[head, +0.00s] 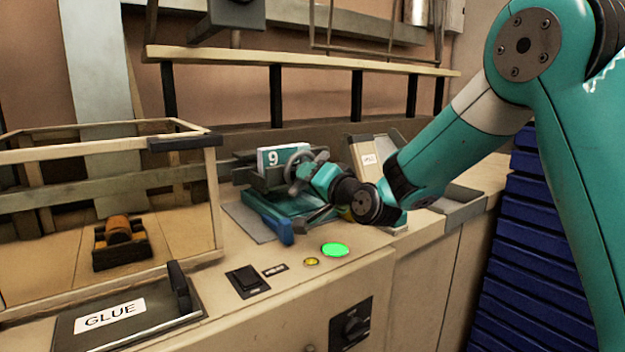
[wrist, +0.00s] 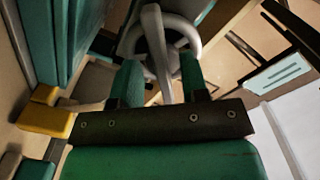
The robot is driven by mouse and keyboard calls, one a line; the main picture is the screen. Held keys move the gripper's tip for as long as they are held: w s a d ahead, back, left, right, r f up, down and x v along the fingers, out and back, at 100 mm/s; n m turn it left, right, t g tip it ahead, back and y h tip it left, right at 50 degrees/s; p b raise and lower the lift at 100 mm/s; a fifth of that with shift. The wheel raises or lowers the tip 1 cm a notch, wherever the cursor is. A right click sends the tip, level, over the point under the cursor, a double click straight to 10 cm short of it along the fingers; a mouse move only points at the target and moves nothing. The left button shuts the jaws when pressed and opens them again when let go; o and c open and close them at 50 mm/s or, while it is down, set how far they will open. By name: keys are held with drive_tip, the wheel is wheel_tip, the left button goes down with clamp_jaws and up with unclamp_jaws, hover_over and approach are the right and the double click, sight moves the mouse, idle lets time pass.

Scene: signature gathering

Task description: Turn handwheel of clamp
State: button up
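The grey ring-shaped handwheel (head: 293,163) is at the front of the clamp (head: 283,203), a teal and dark vise on the bench. A block marked 9 (head: 268,157) stands upright at the clamp, behind the wheel. My gripper (head: 308,171) is at the wheel's right side. In the wrist view, the two green fingers of my gripper (wrist: 159,72) stand apart, one on each side of a grey bar of the handwheel (wrist: 152,30). Gaps show between the bar and the fingers, so they look open around it. The fingertips are partly hidden in the head view.
A blue-handled tool (head: 270,222) lies in front of the clamp. A lit green button (head: 335,250) is on the bench front. A framed enclosure (head: 182,143) with a GLUE lid (head: 110,318) is at left. A labelled box (head: 370,158) stands right of the clamp.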

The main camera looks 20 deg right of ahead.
drive_tip(key=b+v, duration=0.5)
drive_tip(key=v, duration=1.2)
drive_tip(key=shift+s+b, duration=0.2)
drive_tip(key=shift+b, duration=0.15)
drive_tip(key=shift+r, duration=0.1)
